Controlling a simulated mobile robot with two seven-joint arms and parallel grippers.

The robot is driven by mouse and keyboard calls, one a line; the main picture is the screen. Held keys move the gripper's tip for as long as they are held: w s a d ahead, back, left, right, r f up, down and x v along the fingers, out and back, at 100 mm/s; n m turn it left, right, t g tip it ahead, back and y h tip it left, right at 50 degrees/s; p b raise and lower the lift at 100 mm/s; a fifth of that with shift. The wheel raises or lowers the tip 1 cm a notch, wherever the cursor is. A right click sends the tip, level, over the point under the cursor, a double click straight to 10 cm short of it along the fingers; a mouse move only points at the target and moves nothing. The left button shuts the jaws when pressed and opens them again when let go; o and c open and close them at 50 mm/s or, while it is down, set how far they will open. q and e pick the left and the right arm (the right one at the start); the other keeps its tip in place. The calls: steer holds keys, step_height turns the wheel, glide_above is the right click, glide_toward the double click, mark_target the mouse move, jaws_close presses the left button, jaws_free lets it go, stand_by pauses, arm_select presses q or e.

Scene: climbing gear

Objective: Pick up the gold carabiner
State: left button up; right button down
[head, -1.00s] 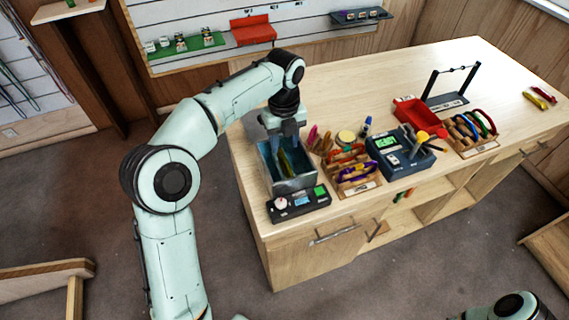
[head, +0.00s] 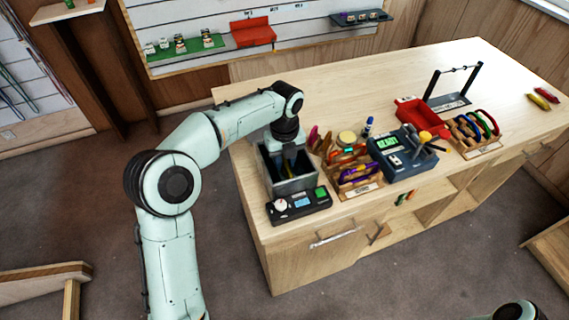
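My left gripper (head: 288,158) points down into an open grey metal tub (head: 297,184) near the table's left end. Its fingers are dark and partly hidden by the tub's walls, so I cannot tell whether they are open, shut or holding something. A faint yellowish patch shows beside the fingers in the tub, too small to identify as the gold carabiner. A small yellow item (head: 538,101) lies at the table's far right beside a red one; I cannot tell its exact shape. My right gripper is out of view.
A black control box (head: 299,206) sits in front of the tub. To the right stand a wooden rack (head: 361,188) with coloured gear, a blue-grey device (head: 402,160), a red tray (head: 411,112) and another wooden rack (head: 466,146). The table's back middle is clear.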

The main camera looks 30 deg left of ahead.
arm_select(q)
jaws_close()
steer(key=shift+r, duration=0.1)
